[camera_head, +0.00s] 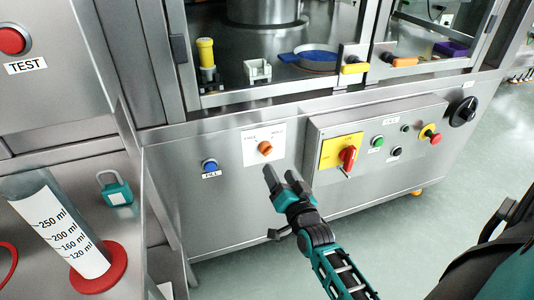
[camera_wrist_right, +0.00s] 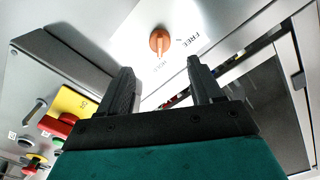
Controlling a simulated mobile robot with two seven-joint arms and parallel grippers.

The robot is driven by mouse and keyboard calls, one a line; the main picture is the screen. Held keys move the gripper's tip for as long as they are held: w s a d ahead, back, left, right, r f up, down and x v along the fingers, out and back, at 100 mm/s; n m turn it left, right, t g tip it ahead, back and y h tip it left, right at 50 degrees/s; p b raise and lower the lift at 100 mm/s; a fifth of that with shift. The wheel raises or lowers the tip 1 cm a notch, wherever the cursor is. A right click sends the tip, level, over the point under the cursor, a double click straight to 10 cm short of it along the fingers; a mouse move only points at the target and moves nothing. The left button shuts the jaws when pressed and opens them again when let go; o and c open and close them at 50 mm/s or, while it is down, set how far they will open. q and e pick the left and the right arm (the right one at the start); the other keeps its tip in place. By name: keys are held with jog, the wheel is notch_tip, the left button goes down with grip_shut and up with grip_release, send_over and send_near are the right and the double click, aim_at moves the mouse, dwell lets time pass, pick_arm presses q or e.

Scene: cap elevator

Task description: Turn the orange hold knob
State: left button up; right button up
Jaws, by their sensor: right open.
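The orange hold knob (camera_head: 265,148) sits on a white label plate on the front of the steel cabinet. In the right wrist view the knob (camera_wrist_right: 159,41) shows beyond the fingertips, between the words FREE and HOLD. My right gripper (camera_head: 281,174) is just below the knob in the head view, its fingers pointing up toward the panel. In the wrist view its two fingers (camera_wrist_right: 161,78) are apart with nothing between them, and the knob stands clear of them. My left gripper is not in view.
A blue button (camera_head: 210,165) is left of the knob. A control box with a red rotary switch (camera_head: 348,157) on a yellow plate and several buttons juts out to the right. A measuring cylinder (camera_head: 62,228) and a teal padlock (camera_head: 116,190) stand on the left bench.

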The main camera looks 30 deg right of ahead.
aim_at(268, 154)
jog(key=b+x, duration=0.2)
jog(key=x, duration=0.7)
jog(key=shift+f+b, duration=0.15)
jog(key=shift+b, duration=0.15)
jog(key=shift+w, duration=0.4)
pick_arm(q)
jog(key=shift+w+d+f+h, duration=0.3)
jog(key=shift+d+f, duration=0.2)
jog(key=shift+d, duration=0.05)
pick_arm(e)
jog(key=shift+d, duration=0.1)
jog(key=c, duration=1.1)
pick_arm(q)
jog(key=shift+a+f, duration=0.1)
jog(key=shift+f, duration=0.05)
pick_arm(e)
jog(key=shift+o, duration=0.2)
